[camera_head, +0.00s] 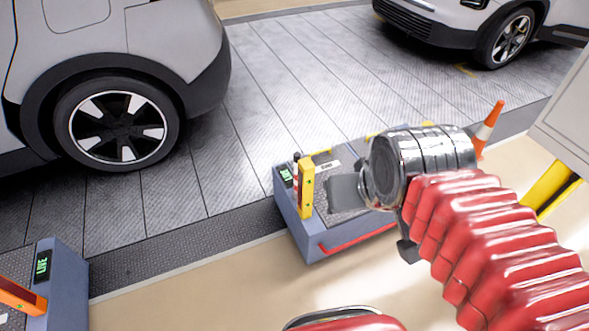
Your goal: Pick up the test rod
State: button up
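A thin upright rod with red and white bands and a dark tip (296,172) stands at the left end of the blue-grey box (309,238). It looks like the test rod, but it is small and partly hidden by a yellow upright block (307,188). My gripper (346,193) is over the box, to the right of the rod and apart from it in the picture. My chrome wrist hides much of the gripper and the box's right part. I cannot tell whether the fingers are open or shut.
Another blue box (68,285) with a green display and an orange bar stands at lower left. An orange cone (487,128) and a pale cabinet (566,120) are at right. Two parked cars stand behind on grey plates. The beige floor in front is clear.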

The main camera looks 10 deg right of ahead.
aim_at(297, 156)
jog(key=i, duration=0.85)
